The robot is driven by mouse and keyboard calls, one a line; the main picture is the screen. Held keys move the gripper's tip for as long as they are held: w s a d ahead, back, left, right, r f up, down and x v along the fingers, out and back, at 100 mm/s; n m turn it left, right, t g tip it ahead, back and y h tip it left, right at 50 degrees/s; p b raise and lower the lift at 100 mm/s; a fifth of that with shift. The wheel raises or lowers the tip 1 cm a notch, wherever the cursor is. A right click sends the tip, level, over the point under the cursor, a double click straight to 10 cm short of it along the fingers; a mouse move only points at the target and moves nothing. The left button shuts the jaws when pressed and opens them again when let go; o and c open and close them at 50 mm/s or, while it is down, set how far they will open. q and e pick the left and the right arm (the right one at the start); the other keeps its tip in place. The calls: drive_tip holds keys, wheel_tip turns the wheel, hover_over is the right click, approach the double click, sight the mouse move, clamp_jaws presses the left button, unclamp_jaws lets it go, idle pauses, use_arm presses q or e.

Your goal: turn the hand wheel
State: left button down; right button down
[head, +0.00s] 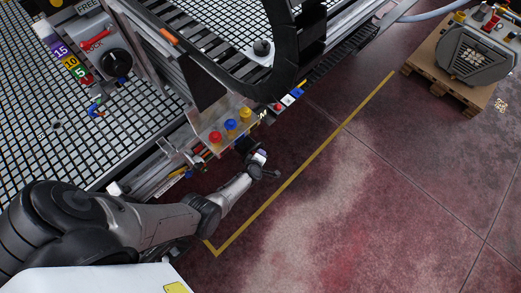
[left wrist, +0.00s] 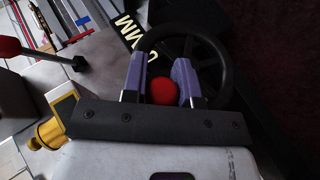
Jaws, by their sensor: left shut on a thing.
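The black hand wheel (left wrist: 222,48) with spokes fills the upper middle of the left wrist view. A round red knob (left wrist: 163,92) sits at its near rim. My left gripper (left wrist: 161,72) has its two purple fingers on either side of this knob and is shut on it. In the head view the left gripper (head: 259,158) is at the table's front side, below the panel. There the wheel (head: 243,144) is a small dark shape, partly hidden, and the red knob cannot be made out. My right gripper is in neither view.
A panel with red, blue and yellow buttons (head: 231,125) sits just above the gripper. The grid table (head: 50,125) lies to the left. In the left wrist view a red-knobbed lever (left wrist: 10,48) and a yellow knob (left wrist: 48,134) are close by.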

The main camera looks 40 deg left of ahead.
use_arm(q)
drive_tip(key=shift+w+r, duration=0.1)
idle(0.5)
drive_tip(key=c, duration=0.9)
unclamp_jaws()
drive_tip(key=shift+s+r, duration=0.15)
drive_tip(key=shift+s, duration=0.05)
drive_tip(key=p+v, duration=1)
drive_tip(key=v, duration=0.3)
drive_tip(key=shift+s+p, duration=0.2)
drive_tip(key=shift+p, duration=0.15)
